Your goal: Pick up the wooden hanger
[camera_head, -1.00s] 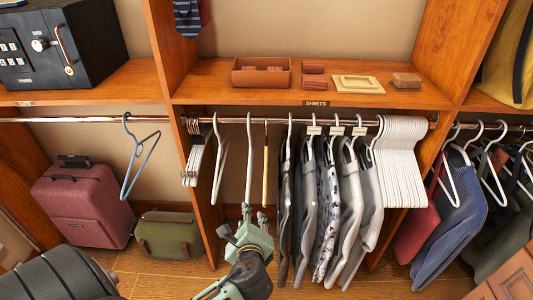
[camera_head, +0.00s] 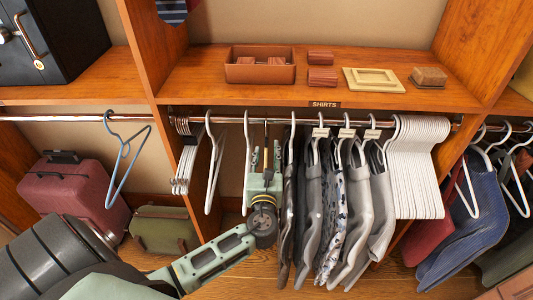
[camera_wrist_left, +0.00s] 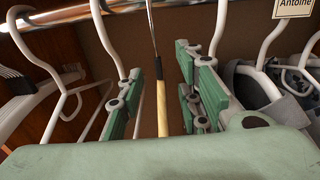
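The wooden hanger (camera_head: 266,161) hangs edge-on from the rail in the middle bay, between a white hanger (camera_head: 246,150) and grey shirts. My left gripper (camera_head: 266,157) is raised just below the rail with its two green fingers on either side of the wooden hanger. In the left wrist view the hanger's tan bar (camera_wrist_left: 162,108) and dark metal hook stand between the open fingers (camera_wrist_left: 160,80), with gaps on both sides. The palm hides the hanger's lower part. My right gripper is not in view.
Several shirts (camera_head: 333,215) hang close to the right of the gripper. White hangers (camera_head: 209,165) hang to its left, and a thick bunch (camera_head: 418,170) hangs farther right. The shelf (camera_head: 210,85) with boxes is above the rail.

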